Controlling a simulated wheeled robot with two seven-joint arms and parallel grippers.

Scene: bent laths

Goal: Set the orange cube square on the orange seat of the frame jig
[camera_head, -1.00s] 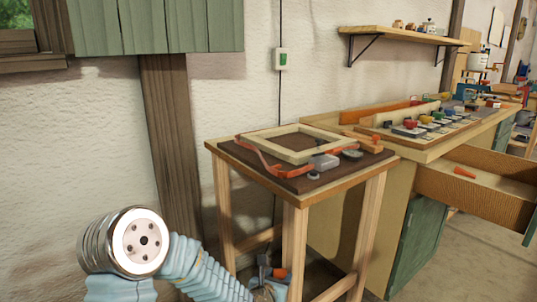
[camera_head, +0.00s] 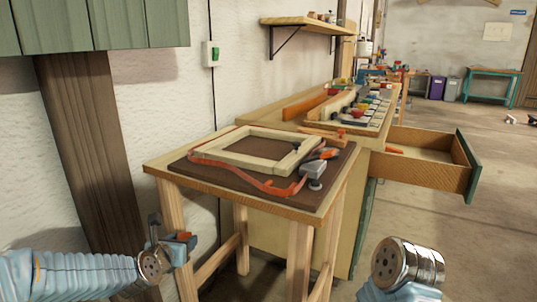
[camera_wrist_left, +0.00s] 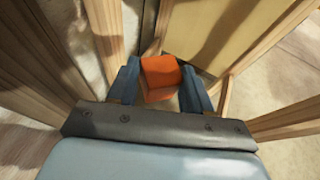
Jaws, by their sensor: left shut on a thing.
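My left gripper (camera_head: 178,240) is shut on the orange cube (camera_head: 186,236), beside the small table's left front leg and below its top. In the left wrist view the cube (camera_wrist_left: 160,80) sits between the two blue-grey fingers (camera_wrist_left: 160,70). The frame jig (camera_head: 258,160), a pale wooden frame with an orange-red strap around it, lies on a dark mat (camera_head: 215,180) on the table. Which part is the orange seat I cannot tell; a small orange piece (camera_head: 328,154) shows at the frame's right corner. My right gripper is out of view.
The small table (camera_head: 165,173) has open legs beneath its top. A grey clamp block (camera_head: 313,173) stands at the mat's right. Behind is a workbench with coloured items and an open drawer (camera_head: 430,175) sticking out right. A wooden post (camera_head: 85,140) stands at left.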

